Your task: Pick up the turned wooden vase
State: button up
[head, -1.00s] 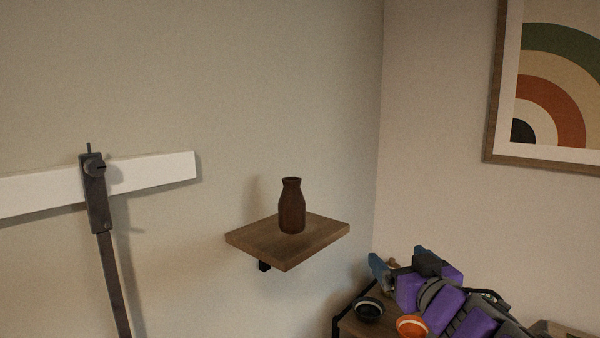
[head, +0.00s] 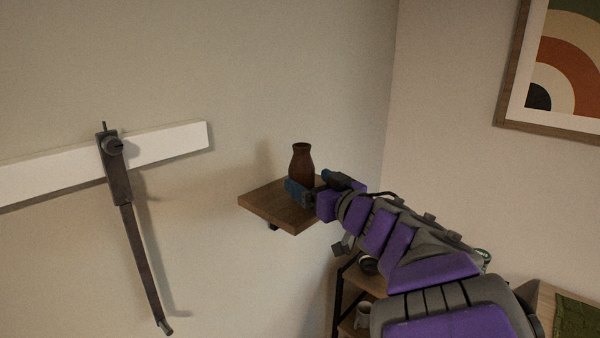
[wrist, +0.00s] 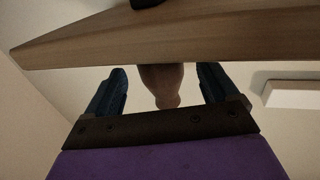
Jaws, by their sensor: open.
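The turned wooden vase (head: 302,158) is dark brown with a narrow neck and stands upright on a small wooden wall shelf (head: 268,204). My gripper (head: 314,183) is open at the shelf, with one blue finger in front of the vase's lower body and the other to its right. In the wrist view, which looks upside down, the vase (wrist: 162,84) shows between the two spread fingers of my gripper (wrist: 164,72). Gaps show on both sides of it there. The vase's base is hidden by a finger in the head view and by the shelf edge (wrist: 190,38) in the wrist view.
A white rail (head: 170,145) with a dark metal bracket and hanging bar (head: 140,255) is on the wall at left. A dark-framed rack (head: 350,290) with a mug stands below my arm. A framed picture (head: 565,75) hangs at right. The wall above the vase is clear.

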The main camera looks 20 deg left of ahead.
aim_at(296, 173)
jog(key=shift+x, duration=1.15)
jog(key=x, duration=0.4)
jog(key=shift+w+a+f+p, duration=0.1)
jog(key=shift+w+f+p, duration=0.1)
jog(key=shift+p, duration=0.15)
jog(key=shift+a, duration=0.3)
jog(key=shift+d, duration=0.35)
jog(key=c, duration=0.6)
jog(key=shift+a, duration=0.15)
jog(key=c, duration=0.6)
jog(key=shift+o, duration=0.2)
